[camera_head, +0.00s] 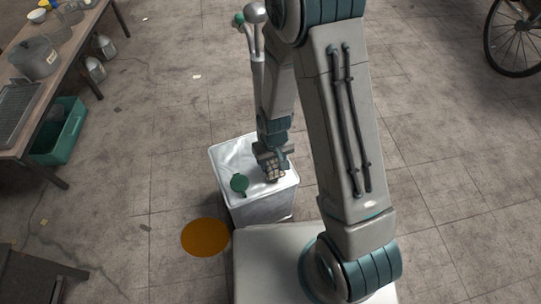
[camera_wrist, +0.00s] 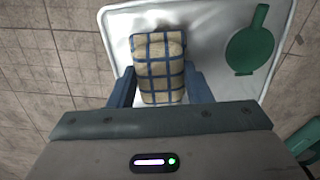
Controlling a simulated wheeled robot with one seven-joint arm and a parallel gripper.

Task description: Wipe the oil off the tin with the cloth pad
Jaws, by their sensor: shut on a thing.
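The tin (camera_head: 260,206) is a square silver-white can standing on the floor in front of my base. A green cap with a tab (camera_head: 239,183) sits on its top; the cap also shows in the wrist view (camera_wrist: 250,50). My gripper (camera_wrist: 157,88) is shut on the cloth pad (camera_wrist: 158,62), a beige pad with blue checks. In the head view the pad (camera_head: 271,173) is low over the tin's top, at its right part; I cannot tell whether it touches. The tin's top looks pale and shiny in the wrist view (camera_wrist: 117,25). I cannot make out oil on it for sure.
A round orange-brown patch (camera_head: 206,237) lies on the floor left of the tin. A wooden table (camera_head: 48,112) with a metal pot (camera_head: 35,58) stands at the left, with a green crate (camera_head: 62,132) beside it. A wheel (camera_head: 513,38) is at the far right. Open floor lies between.

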